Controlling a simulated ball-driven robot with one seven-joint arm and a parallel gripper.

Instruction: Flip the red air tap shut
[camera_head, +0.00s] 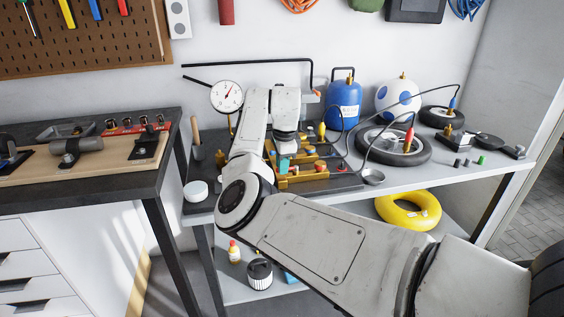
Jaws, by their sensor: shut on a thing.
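A brass manifold (305,179) with several small taps and fittings sits on the dark mat of the grey bench, at the middle of the view. My gripper (285,161) points down over its left part, with a small teal piece at its tip. The red air tap (293,170) shows as a small red-orange patch right at the fingertips. My gripper looks shut on it, but the contact is tiny and partly hidden by my own gripper and arm. I cannot tell the angle of the tap's lever.
A round dial gauge (227,96) stands behind left of my arm. A blue tank (344,104), a white-blue tank (398,97) and a wheel (393,146) with hoses crowd the right side. A small metal dish (373,177) lies near the front edge.

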